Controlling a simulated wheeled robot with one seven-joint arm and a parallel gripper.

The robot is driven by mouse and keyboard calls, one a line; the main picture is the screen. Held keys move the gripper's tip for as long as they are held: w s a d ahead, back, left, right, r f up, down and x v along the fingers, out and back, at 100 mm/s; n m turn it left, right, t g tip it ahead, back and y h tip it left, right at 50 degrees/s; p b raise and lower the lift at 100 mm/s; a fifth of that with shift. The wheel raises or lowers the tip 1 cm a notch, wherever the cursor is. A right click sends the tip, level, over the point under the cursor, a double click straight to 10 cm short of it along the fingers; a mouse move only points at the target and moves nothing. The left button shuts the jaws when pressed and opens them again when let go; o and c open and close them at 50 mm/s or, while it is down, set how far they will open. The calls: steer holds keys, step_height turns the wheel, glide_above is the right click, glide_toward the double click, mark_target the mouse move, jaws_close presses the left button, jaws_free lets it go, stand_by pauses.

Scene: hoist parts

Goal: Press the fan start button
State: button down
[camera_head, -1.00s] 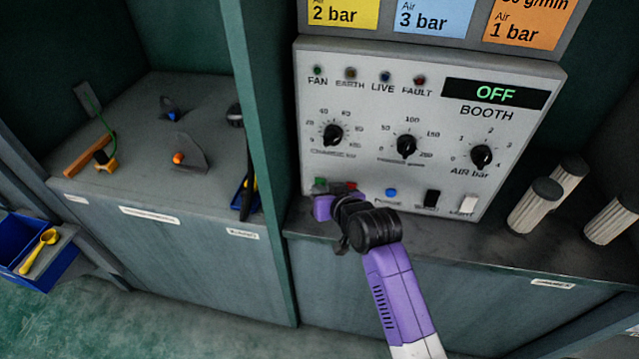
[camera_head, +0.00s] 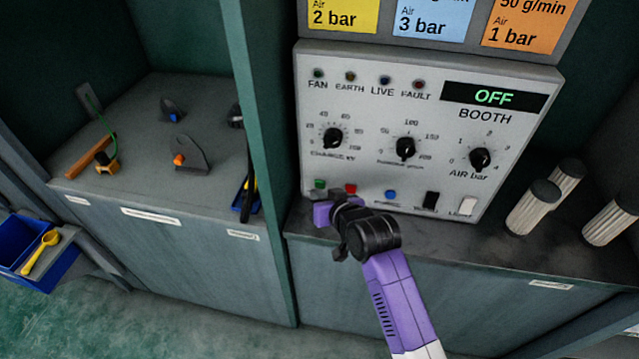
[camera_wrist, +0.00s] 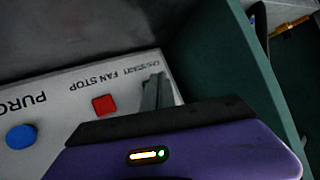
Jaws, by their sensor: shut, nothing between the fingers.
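The green fan start button (camera_head: 320,183) is at the lower left of the grey booth panel (camera_head: 375,110), left of the red fan stop button (camera_head: 350,189). The red button also shows in the wrist view (camera_wrist: 104,104). My gripper (camera_head: 321,196) is at the panel's lower left, just below the green button in the head view. In the wrist view its shut fingers (camera_wrist: 155,90) lie over the spot by the FAN START label and hide the green button. I cannot tell whether they touch it. The display (camera_head: 494,95) reads OFF.
A blue button (camera_head: 390,195), a black switch (camera_head: 432,200) and a white switch (camera_head: 467,206) sit to the right. Three dials are above. Pale ribbed cylinders (camera_head: 532,207) stand right of the panel. A green post (camera_head: 258,150) rises close on the left.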

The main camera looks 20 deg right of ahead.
steer(key=shift+s, duration=0.1)
steer(key=shift+s+a+p, duration=0.6)
steer(key=shift+s+a, duration=0.15)
steer(key=shift+s, duration=0.25)
steer(key=shift+s+a+p, duration=0.55)
steer(key=shift+s+a, duration=0.2)
steer(key=shift+s, duration=0.25)
